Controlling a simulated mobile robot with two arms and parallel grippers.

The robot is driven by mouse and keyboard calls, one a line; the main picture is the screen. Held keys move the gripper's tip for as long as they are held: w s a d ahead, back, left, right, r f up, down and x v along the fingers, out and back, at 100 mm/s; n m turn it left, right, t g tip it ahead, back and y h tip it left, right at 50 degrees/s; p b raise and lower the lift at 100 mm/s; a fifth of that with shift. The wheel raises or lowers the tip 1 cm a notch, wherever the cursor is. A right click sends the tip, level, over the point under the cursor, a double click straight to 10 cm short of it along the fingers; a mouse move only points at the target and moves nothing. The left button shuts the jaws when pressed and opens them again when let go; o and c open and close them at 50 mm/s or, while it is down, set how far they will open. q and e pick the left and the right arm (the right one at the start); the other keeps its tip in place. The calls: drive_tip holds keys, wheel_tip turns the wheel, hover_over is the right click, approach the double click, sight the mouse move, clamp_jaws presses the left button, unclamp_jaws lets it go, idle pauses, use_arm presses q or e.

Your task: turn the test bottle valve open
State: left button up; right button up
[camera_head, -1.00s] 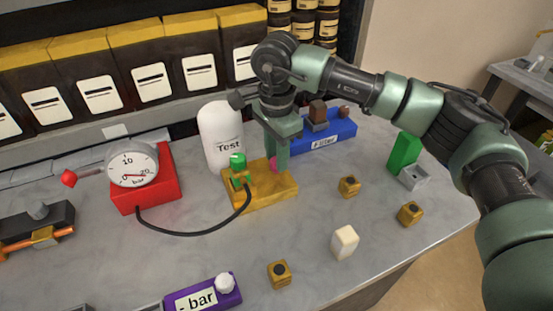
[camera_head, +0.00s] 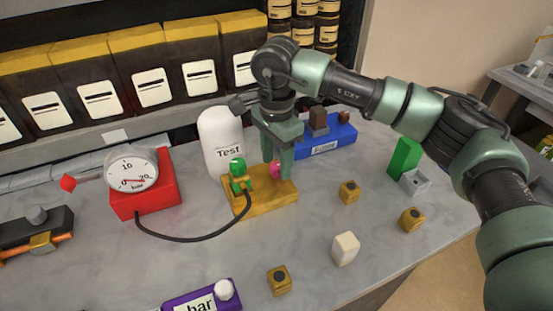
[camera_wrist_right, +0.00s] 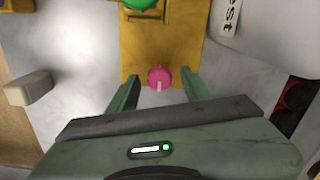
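The white test bottle (camera_head: 213,142) stands upright behind a yellow block (camera_head: 262,207). A pink knob (camera_head: 275,169) with a pale mark sits on this block; it also shows in the right wrist view (camera_wrist_right: 159,77). A green knob (camera_head: 237,164) sits left of it on the block. My right gripper (camera_head: 275,170) points down at the pink knob. In the right wrist view its two fingers (camera_wrist_right: 160,76) are apart, one on each side of the pink knob, with visible gaps. My left gripper is not in view.
A black hose (camera_head: 190,238) links the block to a red gauge unit (camera_head: 150,196) at the left. A blue box (camera_head: 325,143) stands behind my right gripper. Several small yellow cubes, a white block (camera_head: 345,248) and a purple box (camera_head: 205,300) lie in front. Bare table separates them.

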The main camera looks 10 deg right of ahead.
sight(276, 165)
wheel_tip(276, 165, up, 8)
drive_tip(key=p, duration=0.4)
drive_tip(key=shift+f, duration=0.1)
